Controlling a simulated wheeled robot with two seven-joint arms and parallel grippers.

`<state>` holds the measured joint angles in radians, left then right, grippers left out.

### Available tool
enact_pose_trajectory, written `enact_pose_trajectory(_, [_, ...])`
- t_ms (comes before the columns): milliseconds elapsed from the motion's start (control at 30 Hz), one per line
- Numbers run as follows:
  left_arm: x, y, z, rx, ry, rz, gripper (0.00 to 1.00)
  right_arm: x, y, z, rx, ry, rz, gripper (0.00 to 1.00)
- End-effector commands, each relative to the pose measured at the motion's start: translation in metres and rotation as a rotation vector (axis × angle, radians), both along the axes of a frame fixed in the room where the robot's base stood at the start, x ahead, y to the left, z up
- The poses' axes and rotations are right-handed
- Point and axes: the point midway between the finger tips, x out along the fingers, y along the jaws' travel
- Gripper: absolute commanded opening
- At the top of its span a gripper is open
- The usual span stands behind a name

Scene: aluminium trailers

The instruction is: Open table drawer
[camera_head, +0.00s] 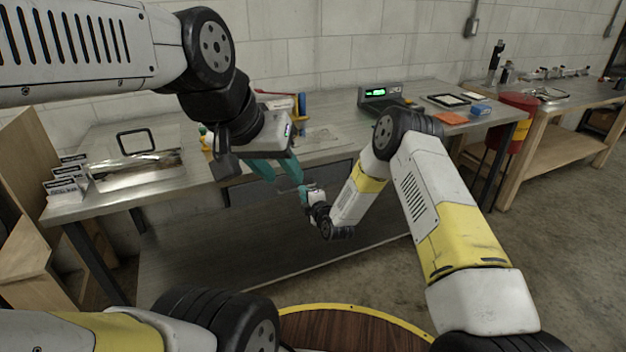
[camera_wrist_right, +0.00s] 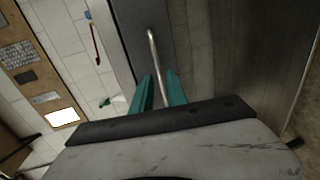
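The work table (camera_head: 250,235) has a grey top and a dark drawer front (camera_head: 334,180) below its front edge, partly hidden by my arms. In the right wrist view the drawer front (camera_wrist_right: 128,22) is a dark panel with a curved metal bar handle (camera_wrist_right: 153,50). My right gripper (camera_head: 303,192) is at the drawer; its teal fingers (camera_wrist_right: 161,88) stand on either side of the handle, with a narrow gap showing. Whether they touch it is unclear. My left gripper (camera_head: 278,170) is open and empty, in front of the table edge, just left of the right gripper.
On the tabletop are a foil-like sheet (camera_head: 140,170), a scale with a green display (camera_head: 378,93) and a blue box (camera_head: 481,109). A red-yellow drum (camera_head: 515,120) stands at the right. The lower shelf (camera_head: 200,258) is bare. My two grippers are close together.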

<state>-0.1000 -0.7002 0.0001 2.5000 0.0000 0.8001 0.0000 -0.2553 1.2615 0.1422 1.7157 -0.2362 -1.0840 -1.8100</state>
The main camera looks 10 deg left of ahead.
Motion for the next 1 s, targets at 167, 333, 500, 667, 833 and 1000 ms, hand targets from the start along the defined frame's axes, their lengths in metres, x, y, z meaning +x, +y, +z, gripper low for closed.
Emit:
enact_pose_trajectory(167, [0.0, 0.0, 0.0, 0.0, 0.0, 0.0, 0.36, 0.025, 0.016, -0.006, 0.002, -0.001, -0.002, 0.19])
enact_pose_trajectory(333, [0.0, 0.0, 0.0, 0.0, 0.0, 0.0, 0.36, 0.04, 0.027, -0.01, 0.001, 0.0, -0.001, 0.19])
enact_pose_trajectory(500, [0.0, 0.0, 0.0, 0.0, 0.0, 0.0, 0.36, 0.046, 0.031, -0.012, 0.001, 0.003, 0.0, 0.19])
enact_pose_trajectory(667, [0.0, 0.0, 0.0, 0.0, 0.0, 0.0, 0.36, 0.047, 0.031, -0.011, 0.001, 0.003, 0.0, 0.19])
enact_pose_trajectory(833, [0.0, 0.0, 0.0, 0.0, 0.0, 0.0, 0.36, 0.046, 0.031, -0.011, 0.001, 0.003, 0.0, 0.0])
enact_pose_trajectory(1000, [0.0, 0.0, 0.0, 0.0, 0.0, 0.0, 0.36, 0.046, 0.031, -0.011, 0.001, 0.003, 0.0, 0.0])
